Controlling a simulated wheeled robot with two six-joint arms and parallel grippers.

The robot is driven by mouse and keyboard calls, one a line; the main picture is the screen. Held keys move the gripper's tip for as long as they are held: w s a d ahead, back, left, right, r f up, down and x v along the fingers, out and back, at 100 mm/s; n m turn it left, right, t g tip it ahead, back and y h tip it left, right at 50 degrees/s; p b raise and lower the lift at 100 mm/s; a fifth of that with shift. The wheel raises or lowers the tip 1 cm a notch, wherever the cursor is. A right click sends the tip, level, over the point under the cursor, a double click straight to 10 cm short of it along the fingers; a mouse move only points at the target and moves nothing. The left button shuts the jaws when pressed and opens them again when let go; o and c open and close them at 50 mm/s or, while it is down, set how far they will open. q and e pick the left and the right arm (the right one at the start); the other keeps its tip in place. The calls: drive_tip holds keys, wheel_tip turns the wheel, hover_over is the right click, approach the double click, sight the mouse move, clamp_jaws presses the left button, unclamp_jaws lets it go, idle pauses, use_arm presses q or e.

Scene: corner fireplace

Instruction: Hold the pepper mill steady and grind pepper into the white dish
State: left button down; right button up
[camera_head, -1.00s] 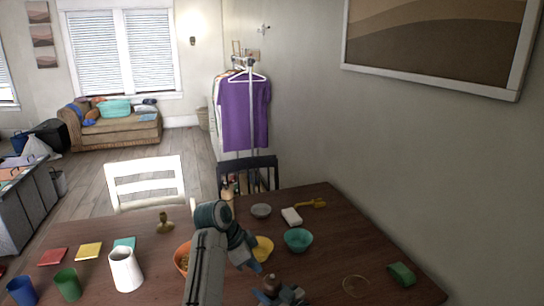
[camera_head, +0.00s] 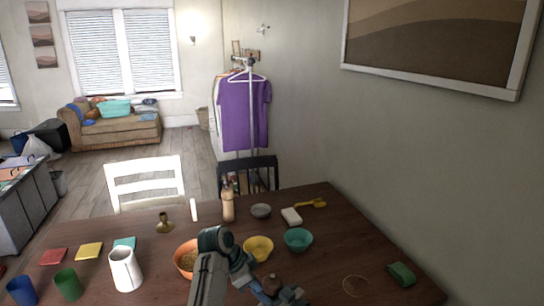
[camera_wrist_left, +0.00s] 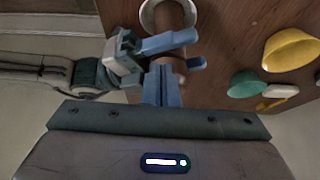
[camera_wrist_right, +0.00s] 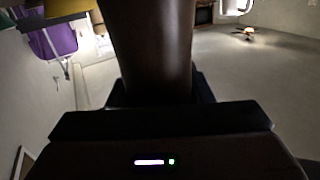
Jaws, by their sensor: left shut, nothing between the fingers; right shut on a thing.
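The dark brown pepper mill (camera_head: 271,283) is at the near edge of the head view, with mainly its round top showing. In the left wrist view, the mill (camera_wrist_left: 178,38) is over or in front of the white dish (camera_wrist_left: 146,14), whose rim shows around it. I cannot tell whether they touch. My right gripper (camera_wrist_left: 183,52) is shut around the mill's body. The mill (camera_wrist_right: 150,50) fills the middle of the right wrist view. My left gripper (camera_head: 262,289) is shut and empty close beside the mill; its fingertips (camera_wrist_left: 163,70) show in its own view. The dish is hidden in the head view.
An orange bowl (camera_head: 184,266), yellow bowl (camera_head: 258,257) and teal bowl (camera_head: 298,248) stand beyond the grippers. A tan bottle (camera_head: 228,206) stands farther back. A white pitcher (camera_head: 125,270) is left. The table (camera_head: 340,235) is mostly clear at right, with a green block (camera_head: 402,274).

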use_arm(q)
drive_tip(key=shift+w+d, duration=0.2)
drive_tip(key=shift+d, duration=0.1)
idle(0.5)
drive_tip(key=shift+w+a, duration=0.2)
drive_tip(key=shift+w, duration=0.2)
drive_tip(key=shift+w+a+r, duration=0.1)
drive_tip(key=shift+w+a, duration=0.25)
drive_tip(key=shift+a, duration=0.15)
idle(0.5)
use_arm(e)
drive_tip(key=shift+f, duration=0.1)
use_arm(q)
wheel_tip(320, 180, up, 6)
drive_tip(key=shift+f, duration=0.1)
idle(0.4)
use_arm(e)
drive_tip(key=o, duration=1.2)
drive_tip(key=shift+o, duration=0.4)
